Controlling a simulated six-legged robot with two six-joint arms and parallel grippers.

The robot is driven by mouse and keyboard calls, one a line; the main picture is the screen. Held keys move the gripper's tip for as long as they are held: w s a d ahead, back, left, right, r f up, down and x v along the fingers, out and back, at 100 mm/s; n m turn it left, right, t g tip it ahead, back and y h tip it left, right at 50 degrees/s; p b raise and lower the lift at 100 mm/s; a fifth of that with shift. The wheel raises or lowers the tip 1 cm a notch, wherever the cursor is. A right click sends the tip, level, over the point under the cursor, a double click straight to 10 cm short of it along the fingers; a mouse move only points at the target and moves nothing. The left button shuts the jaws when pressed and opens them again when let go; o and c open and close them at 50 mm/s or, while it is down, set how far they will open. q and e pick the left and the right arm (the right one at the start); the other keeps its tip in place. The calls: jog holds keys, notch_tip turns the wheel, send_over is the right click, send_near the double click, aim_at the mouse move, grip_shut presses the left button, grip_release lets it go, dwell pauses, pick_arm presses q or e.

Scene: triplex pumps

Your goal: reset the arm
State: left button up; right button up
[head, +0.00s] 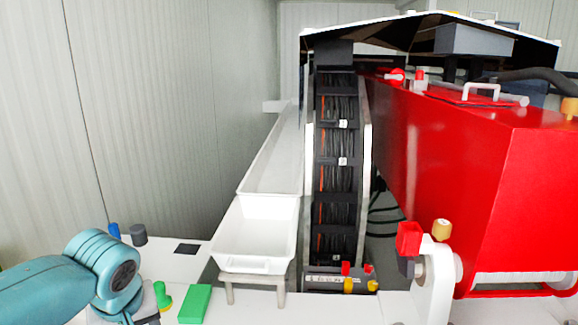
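A teal arm (75,280) comes in from the lower left and ends in a ribbed, rounded joint with a dark round cap. I take it as my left arm. No gripper fingers show on it, and its lower part runs out of the picture at the bottom edge. My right arm and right gripper are not in view.
A large red housing (450,170) fills the right. A white trough (255,240) and a rack of black cables (338,150) stand in the middle. A white bracket (436,285) with a red block (409,238) stands front right. A green block (195,304) lies near the arm.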

pick_arm(q)
jog(key=s+d+f+m+g+h, duration=0.15)
jog(key=d+f, duration=0.25)
jog(key=f, duration=0.7)
jog(key=d+f+m+h, duration=0.2)
jog(key=d+f, duration=0.3)
jog(key=f, duration=0.6)
jog(key=s+d+f+h, duration=0.1)
jog(key=s+d+f, duration=0.1)
jog(key=s+f, duration=0.6)
jog(key=s+d+f+g+h, duration=0.1)
jog(key=s+d+f, duration=0.2)
jog(key=s+f, duration=0.5)
notch_tip(320, 180, down, 2)
jog(key=shift+s+f, duration=0.1)
jog(key=shift+s, duration=0.2)
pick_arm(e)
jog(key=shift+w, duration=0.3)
pick_arm(q)
jog(key=shift+m+g+h, duration=0.25)
